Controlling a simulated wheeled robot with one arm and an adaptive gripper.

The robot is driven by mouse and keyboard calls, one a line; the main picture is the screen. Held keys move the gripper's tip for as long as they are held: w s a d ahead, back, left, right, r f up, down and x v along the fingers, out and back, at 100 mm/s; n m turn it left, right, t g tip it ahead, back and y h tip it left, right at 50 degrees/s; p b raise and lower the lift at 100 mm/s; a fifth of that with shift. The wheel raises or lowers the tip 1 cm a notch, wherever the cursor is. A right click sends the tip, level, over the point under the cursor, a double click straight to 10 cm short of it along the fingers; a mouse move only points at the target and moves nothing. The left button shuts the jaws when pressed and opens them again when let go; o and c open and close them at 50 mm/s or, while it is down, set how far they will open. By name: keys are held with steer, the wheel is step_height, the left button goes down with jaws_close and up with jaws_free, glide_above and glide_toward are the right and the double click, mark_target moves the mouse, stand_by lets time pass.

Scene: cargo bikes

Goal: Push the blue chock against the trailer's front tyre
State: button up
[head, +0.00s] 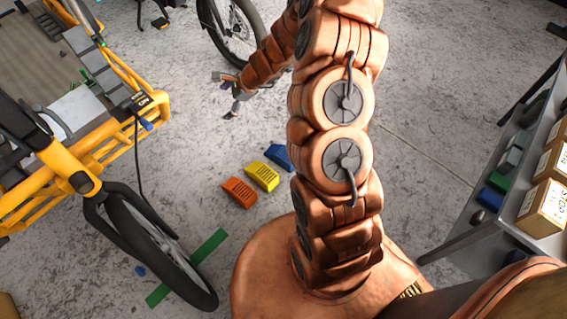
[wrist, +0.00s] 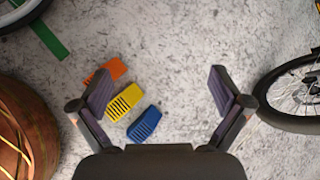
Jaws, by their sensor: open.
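The blue chock (head: 279,156) lies on the floor in a row with a yellow and an orange chock, partly hidden by my arm in the head view. In the wrist view the blue chock (wrist: 145,124) lies left of centre, between my fingers in the picture. My gripper (head: 226,95) is open and empty, beyond the chocks in the head view; its spread fingers also show in the wrist view (wrist: 160,80). A black tyre (head: 150,252) of the yellow-framed vehicle stands at lower left. Another black tyre (head: 244,60) stands at top centre. I cannot tell which is the trailer's.
The yellow chock (head: 262,177) and orange chock (head: 240,192) lie beside the blue one. A green floor strip (head: 208,247) runs under the near wheel. A grey table (head: 459,242) with boxes (head: 548,205) stands at right. Bare concrete lies around the chocks.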

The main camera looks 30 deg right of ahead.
steer(key=d+f+m+h+b, duration=0.2)
steer(key=d+f+m+b, duration=0.5)
steer(key=f, duration=1)
steer(key=m+g+h+b, duration=0.1)
steer(key=m+h+b, duration=0.1)
steer(key=m+b, duration=0.15)
glide_above(284, 152)
steer(key=s+p, duration=0.1)
steer(key=s, duration=0.2)
steer(key=f, duration=1.6)
steer(key=shift+w+d+f, duration=0.15)
steer(key=shift+w+f, duration=0.1)
steer(key=shift+f, duration=0.15)
steer(key=shift+f+h, duration=0.3)
steer(key=shift+f, duration=0.05)
steer(key=shift+b+x, duration=0.55)
steer(key=shift+x, duration=0.5)
steer(key=b+x, duration=0.1)
steer(key=x, duration=0.1)
steer(key=b+x, duration=0.1)
steer(key=x, duration=0.1)
steer(key=shift+s, duration=0.15)
steer(key=shift+w+f+b, duration=0.35)
steer(key=shift+f, duration=0.05)
steer(key=c, duration=1.7)
